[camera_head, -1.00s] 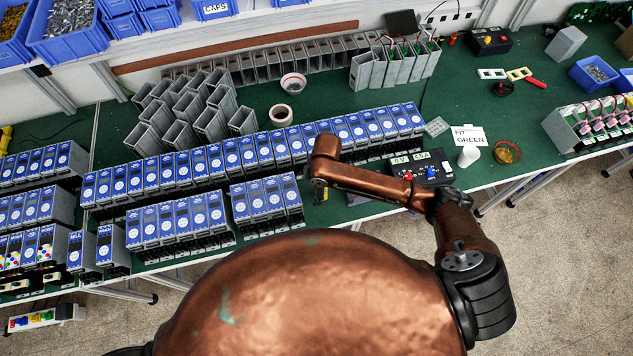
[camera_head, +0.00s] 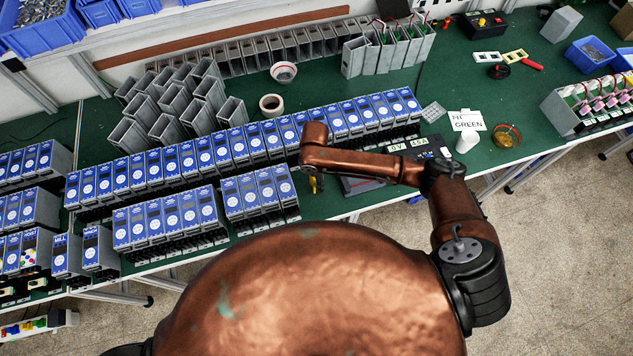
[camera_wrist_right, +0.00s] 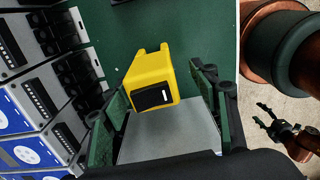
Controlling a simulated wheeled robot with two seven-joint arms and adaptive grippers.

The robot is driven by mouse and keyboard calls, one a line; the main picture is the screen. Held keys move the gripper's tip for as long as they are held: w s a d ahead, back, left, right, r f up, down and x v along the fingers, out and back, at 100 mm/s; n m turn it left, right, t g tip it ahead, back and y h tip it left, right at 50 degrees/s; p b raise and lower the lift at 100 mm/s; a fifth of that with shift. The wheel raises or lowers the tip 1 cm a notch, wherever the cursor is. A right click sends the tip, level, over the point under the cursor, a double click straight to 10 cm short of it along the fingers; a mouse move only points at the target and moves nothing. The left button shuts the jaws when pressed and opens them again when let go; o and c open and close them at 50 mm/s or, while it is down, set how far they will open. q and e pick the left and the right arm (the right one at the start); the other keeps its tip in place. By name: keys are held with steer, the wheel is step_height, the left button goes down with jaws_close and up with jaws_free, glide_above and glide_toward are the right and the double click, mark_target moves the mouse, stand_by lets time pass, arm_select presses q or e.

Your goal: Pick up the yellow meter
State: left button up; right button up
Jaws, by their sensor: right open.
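The yellow meter (camera_wrist_right: 150,72) with a black panel shows in the right wrist view, just beyond and between the fingers of my right gripper (camera_wrist_right: 155,112). The fingers are apart, with a gap to the meter visible on the right side. In the head view only a little yellow (camera_head: 313,184) shows at the table's front edge, below the end of my right arm. My right gripper is mostly hidden there under the copper arm. My left gripper (camera_wrist_right: 282,126) shows at the right of the wrist view, over the floor, with its fingers spread and empty.
Blue-fronted units (camera_head: 262,194) stand close to the left of my right gripper. A black box with displays (camera_head: 432,150) and a flat grey thing (camera_head: 362,186) lie to its right. A tape roll (camera_head: 271,104) and grey housings (camera_head: 180,100) stand behind.

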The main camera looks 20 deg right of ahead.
steer(key=f, duration=0.3)
steer(key=shift+w+d+f+p, duration=0.3)
steer(key=shift+f+p, duration=0.05)
steer(key=shift+f, duration=0.6)
steer(key=shift+c, duration=0.4)
steer(key=c, duration=1.4)
step_height(320, 180, up, 10)
steer(key=shift+r+b, duration=0.1)
steer(key=shift+b, duration=0.35)
